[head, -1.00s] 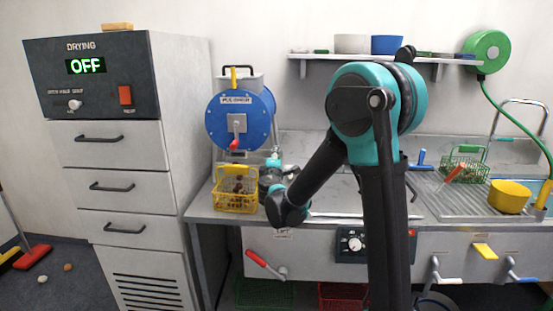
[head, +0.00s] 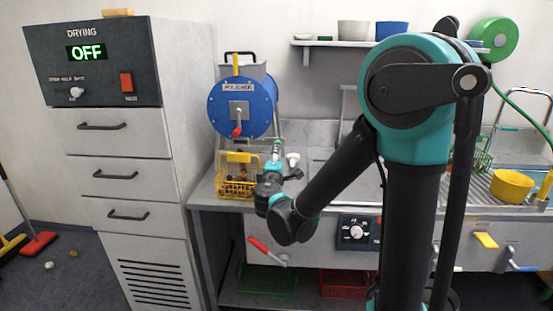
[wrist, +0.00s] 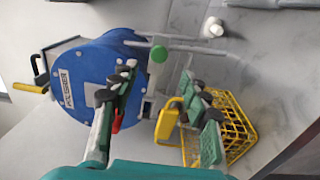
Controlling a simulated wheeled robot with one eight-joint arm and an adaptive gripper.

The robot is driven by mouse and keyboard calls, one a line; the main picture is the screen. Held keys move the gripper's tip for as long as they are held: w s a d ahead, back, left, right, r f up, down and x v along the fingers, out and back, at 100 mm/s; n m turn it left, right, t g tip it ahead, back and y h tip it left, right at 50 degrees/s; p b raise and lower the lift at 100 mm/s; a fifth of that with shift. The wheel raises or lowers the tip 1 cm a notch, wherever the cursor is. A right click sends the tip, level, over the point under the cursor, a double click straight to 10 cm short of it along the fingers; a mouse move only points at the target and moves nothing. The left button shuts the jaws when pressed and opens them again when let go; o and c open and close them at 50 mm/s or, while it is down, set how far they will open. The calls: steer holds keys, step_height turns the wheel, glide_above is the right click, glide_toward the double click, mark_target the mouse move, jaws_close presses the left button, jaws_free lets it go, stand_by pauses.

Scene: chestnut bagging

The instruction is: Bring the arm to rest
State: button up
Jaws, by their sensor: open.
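My gripper (head: 276,152) is in front of the blue polisher, just right of the yellow basket in the head view. In the wrist view my gripper (wrist: 160,76) has its two green and black fingers spread apart, with nothing between them. The yellow wire basket (head: 222,190) stands on the worktop and holds brown chestnuts. It also shows in the wrist view (wrist: 250,133), partly behind the right finger. My arm is bent, its teal elbow high in front of the sink.
The blue drum polisher (head: 240,107) stands behind the basket, and the drying cabinet (head: 125,175) is at left. A small white object (wrist: 213,27) stands on the worktop (wrist: 285,70). A shelf (head: 340,42) with bowls, a yellow bowl (head: 511,186) and a green basket are at right.

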steer(key=s+d+f+m+g+h, duration=0.1)
steer(key=s+d+f+m+g, duration=0.25)
steer(key=d, duration=0.45)
steer(key=s+d+f+m+g+h, duration=0.2)
steer(key=s+d+f+m, duration=0.15)
steer(key=d, duration=0.35)
steer(key=s+d+f+m+g+h, duration=0.1)
steer(key=s+d+f+m+g, duration=0.15)
steer(key=d+f+m, duration=0.4)
steer(key=s+d+f+m+g+y, duration=0.1)
steer(key=s+f+m+g+y, duration=0.1)
steer(key=s, duration=0.6)
steer(key=s+f+m+g+y, duration=0.2)
steer(key=s+f, duration=0.4)
steer(key=s, duration=0.3)
steer(key=shift+d+g+y, duration=0.3)
steer(key=shift+d+g, duration=0.1)
steer(key=shift+g, duration=0.5)
steer(key=shift+f, duration=0.1)
